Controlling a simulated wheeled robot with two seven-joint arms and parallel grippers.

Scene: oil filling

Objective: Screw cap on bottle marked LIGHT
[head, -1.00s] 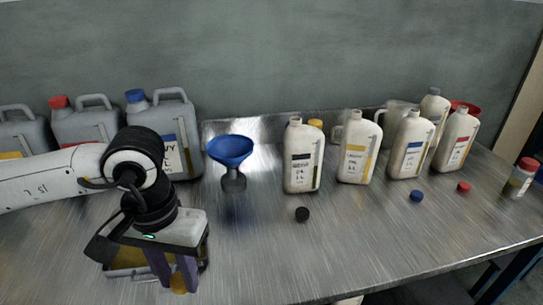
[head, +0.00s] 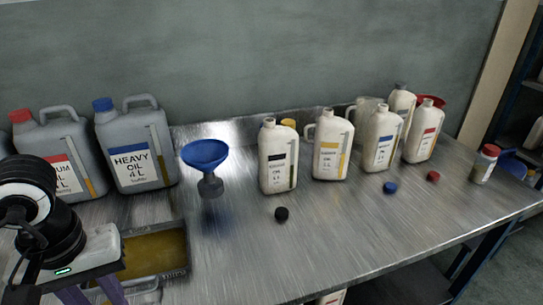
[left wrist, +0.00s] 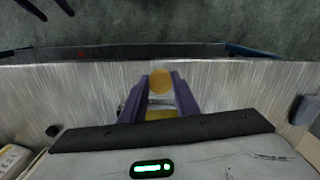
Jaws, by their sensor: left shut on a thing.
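My left gripper (left wrist: 160,85) is shut on a round yellow cap (left wrist: 160,80), which sits between the fingertips in the left wrist view. In the head view this gripper (head: 95,292) is at the lower left, its fingertips cut off by the frame edge. A white bottle with a yellow label band (head: 332,146) stands upright on the table with no cap on its neck; its print is too small to read surely. White bottles with black (head: 278,160), blue (head: 382,138) and red (head: 425,132) bands stand beside it. My right gripper is not in view.
Black (head: 282,214), blue (head: 390,188) and red (head: 433,176) caps lie before the bottles. A blue funnel (head: 206,154), grey canisters (head: 136,150) and an oil tray (head: 182,276) are to the left. A red-lidded jar (head: 485,165) stands right. The front middle of the table (head: 300,255) is clear.

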